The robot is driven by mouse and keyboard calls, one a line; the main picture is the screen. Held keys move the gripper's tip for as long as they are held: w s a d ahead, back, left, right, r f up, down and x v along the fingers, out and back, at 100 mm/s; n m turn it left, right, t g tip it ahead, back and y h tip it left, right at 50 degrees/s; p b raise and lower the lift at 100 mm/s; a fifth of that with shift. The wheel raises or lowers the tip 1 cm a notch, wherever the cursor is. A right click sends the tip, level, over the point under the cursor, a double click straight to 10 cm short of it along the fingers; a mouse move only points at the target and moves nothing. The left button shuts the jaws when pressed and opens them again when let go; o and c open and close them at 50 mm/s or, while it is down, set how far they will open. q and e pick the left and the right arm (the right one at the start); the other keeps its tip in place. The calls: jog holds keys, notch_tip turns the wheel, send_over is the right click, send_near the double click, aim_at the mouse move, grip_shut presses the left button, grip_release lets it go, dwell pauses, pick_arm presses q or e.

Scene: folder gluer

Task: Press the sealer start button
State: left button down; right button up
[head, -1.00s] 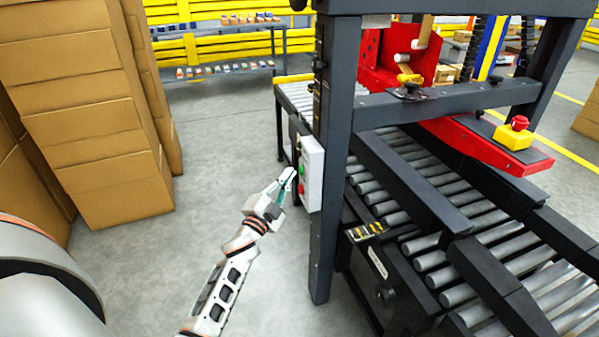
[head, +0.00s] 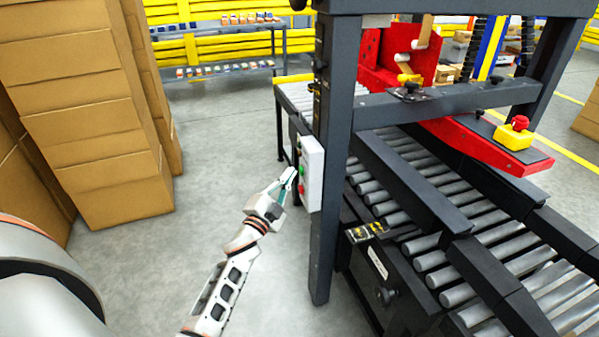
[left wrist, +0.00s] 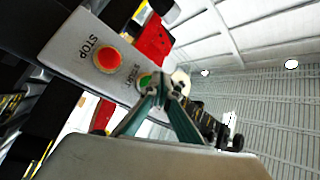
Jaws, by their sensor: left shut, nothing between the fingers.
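The light grey control box (head: 313,178) is fixed to the near dark post of the sealer. In the left wrist view, the box's panel (left wrist: 70,45) carries a red button (left wrist: 106,60) marked STOP and a green button (left wrist: 146,80) with a label beside it, tilted and hard to read. My left gripper (head: 291,172) is shut and empty at the box's button face. In the left wrist view, its fingertips (left wrist: 168,80) overlap the edge of the green button and partly hide it. I cannot tell whether they touch it. My right gripper is not in view.
The sealer's roller conveyor (head: 428,262) and dark frame stand to the right of the box. A yellow-and-red emergency stop (head: 513,133) sits on the red arm. Stacked cartons (head: 95,120) stand at the left. The grey floor between is clear.

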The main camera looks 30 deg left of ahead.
pick_arm(q)
jog(key=shift+w+d, duration=0.2)
jog(key=shift+w, duration=0.05)
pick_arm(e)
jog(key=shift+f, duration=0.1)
pick_arm(q)
jog(key=shift+w+d, duration=0.15)
jog(key=shift+w, duration=0.05)
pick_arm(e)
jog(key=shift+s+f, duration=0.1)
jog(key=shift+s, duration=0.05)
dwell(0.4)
pick_arm(q)
jog(key=shift+s, duration=0.15)
jog(key=shift+s+a, duration=0.4)
jog(key=shift+a, duration=0.05)
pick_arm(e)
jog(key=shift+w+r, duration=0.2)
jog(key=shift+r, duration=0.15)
pick_arm(q)
jog(key=shift+s+a, duration=0.1)
